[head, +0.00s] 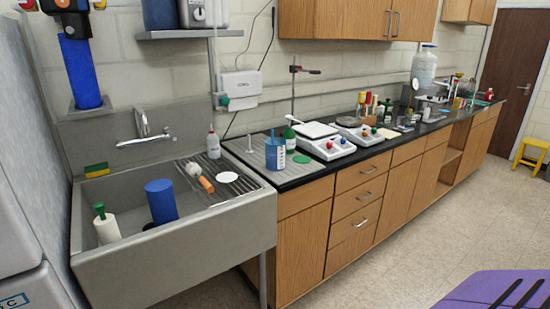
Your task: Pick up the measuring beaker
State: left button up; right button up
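The measuring beaker (275,154) appears to be the blue one with pale markings on its side. It stands upright on the ribbed grey drainboard mat (248,149) at the left end of the black counter, and something thin sticks up from its top. A green-and-white bottle (290,138) stands just behind it to the right. A green disc (302,159) lies to its right. Neither of my grippers shows in the head view.
Left of the counter is a sink (180,245) holding a blue cylinder (161,201) and a white bottle (106,228). Hotplates (327,148) and crowded lab items run along the counter to the right. A yellow stool (531,153) stands at far right. The floor in front is mostly clear.

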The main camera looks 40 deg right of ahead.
aim_at(275, 148)
jog(key=z, duration=0.7)
